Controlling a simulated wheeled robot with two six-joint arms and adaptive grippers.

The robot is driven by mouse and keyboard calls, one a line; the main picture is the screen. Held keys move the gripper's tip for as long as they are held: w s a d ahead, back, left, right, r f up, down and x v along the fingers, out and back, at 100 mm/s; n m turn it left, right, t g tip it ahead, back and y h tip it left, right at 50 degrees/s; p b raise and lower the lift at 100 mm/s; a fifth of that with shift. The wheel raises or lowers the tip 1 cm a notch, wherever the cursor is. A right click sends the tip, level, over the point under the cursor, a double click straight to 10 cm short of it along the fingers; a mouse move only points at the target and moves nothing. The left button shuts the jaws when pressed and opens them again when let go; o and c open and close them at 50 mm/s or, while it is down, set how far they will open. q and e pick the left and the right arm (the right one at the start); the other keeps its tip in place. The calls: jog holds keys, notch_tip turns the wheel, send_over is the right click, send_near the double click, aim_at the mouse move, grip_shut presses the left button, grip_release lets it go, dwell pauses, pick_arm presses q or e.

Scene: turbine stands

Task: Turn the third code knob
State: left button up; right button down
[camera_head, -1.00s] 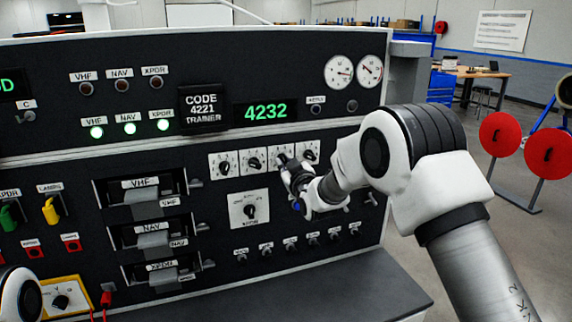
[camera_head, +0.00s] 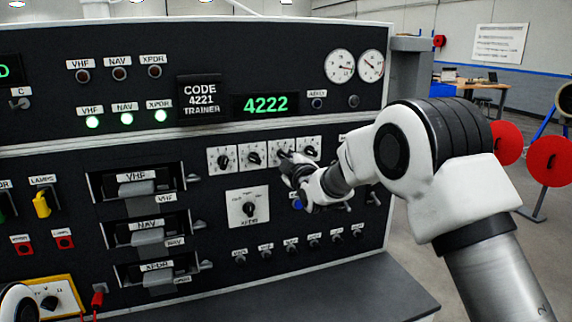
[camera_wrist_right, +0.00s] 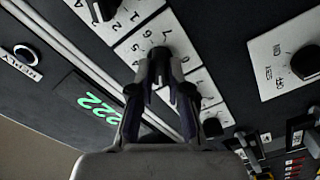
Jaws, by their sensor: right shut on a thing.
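The code knobs sit in a row on white dial plates on the black panel. The first knob (camera_head: 223,159) and second knob (camera_head: 254,158) are in clear view. My right gripper (camera_head: 285,160) is at the third knob and mostly hides it. In the right wrist view, my right gripper's fingers (camera_wrist_right: 159,72) are shut on the third knob (camera_wrist_right: 160,55), in front of its numbered plate. The fourth knob (camera_head: 309,153) is just right of the gripper. The green code display (camera_head: 265,105) reads 4222. My left gripper is not in view.
A larger selector knob (camera_head: 248,208) sits below the code knobs, with a row of small knobs (camera_head: 290,246) further down. Handled modules (camera_head: 140,188) stick out at left. A grey ledge (camera_head: 375,290) runs below.

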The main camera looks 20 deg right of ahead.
jog(key=shift+f+n, duration=0.1)
jog(key=shift+n, duration=0.2)
jog(key=c, duration=1.1)
grip_release()
jog(key=s, duration=1.2)
jog(key=shift+d, duration=0.25)
